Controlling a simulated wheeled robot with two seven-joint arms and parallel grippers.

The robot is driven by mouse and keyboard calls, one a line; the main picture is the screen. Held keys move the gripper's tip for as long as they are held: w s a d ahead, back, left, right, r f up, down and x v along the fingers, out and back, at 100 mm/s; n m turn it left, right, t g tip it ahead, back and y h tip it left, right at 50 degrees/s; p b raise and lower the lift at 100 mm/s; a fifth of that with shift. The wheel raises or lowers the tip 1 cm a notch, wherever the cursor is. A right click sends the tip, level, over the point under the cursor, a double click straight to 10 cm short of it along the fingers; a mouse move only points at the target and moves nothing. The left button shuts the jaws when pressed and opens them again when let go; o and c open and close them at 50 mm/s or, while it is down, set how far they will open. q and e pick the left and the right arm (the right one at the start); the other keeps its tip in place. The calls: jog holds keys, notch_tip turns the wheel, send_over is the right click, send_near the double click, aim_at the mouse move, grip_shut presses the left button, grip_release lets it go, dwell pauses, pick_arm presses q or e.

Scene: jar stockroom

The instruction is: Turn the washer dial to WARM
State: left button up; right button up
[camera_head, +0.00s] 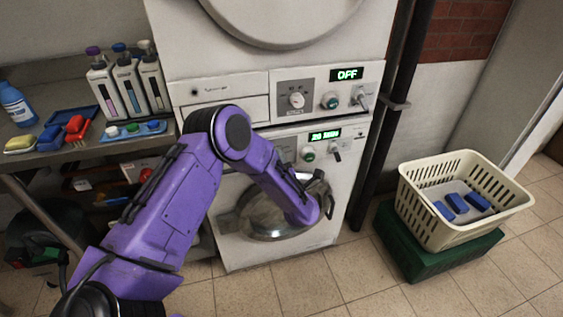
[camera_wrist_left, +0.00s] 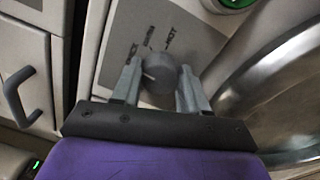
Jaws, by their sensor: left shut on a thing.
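The washer is the lower machine (camera_head: 344,183), with a round glass door and a control panel. In the left wrist view its grey dial (camera_wrist_left: 158,84) stands on a grey plate with small printed words around its far side, HOT at the right. A pale mark shows on the left of the dial; I cannot tell which word it points to. My left gripper (camera_wrist_left: 160,70) has one finger on each side of the dial and is shut on it. In the head view my purple arm hides most of this contact. My right gripper is not in view.
A green-lit display (camera_head: 325,135) and a green button (camera_head: 308,154) sit on the lower panel. An upper machine (camera_head: 218,68) reads OFF. Bottles and small items crowd the left bench (camera_head: 22,163). A cream basket (camera_head: 417,192) stands on a green crate (camera_head: 408,257) at right.

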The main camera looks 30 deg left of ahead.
pick_arm(q)
jog(key=shift+s+f+m+h+p, duration=0.15)
jog(key=shift+m+p, duration=0.1)
jog(key=shift+m, duration=1.6)
jog(key=shift+f+m+h+p, duration=0.1)
jog(key=shift+m+h+p, duration=0.1)
jog(key=shift+m, duration=1.65)
jog(key=o, duration=0.9)
jog(key=shift+o, duration=0.8)
jog(key=shift+r, duration=0.15)
jog(key=v, duration=1)
jog(key=shift+s+d+b, duration=0.2)
jog(key=shift+b, duration=0.25)
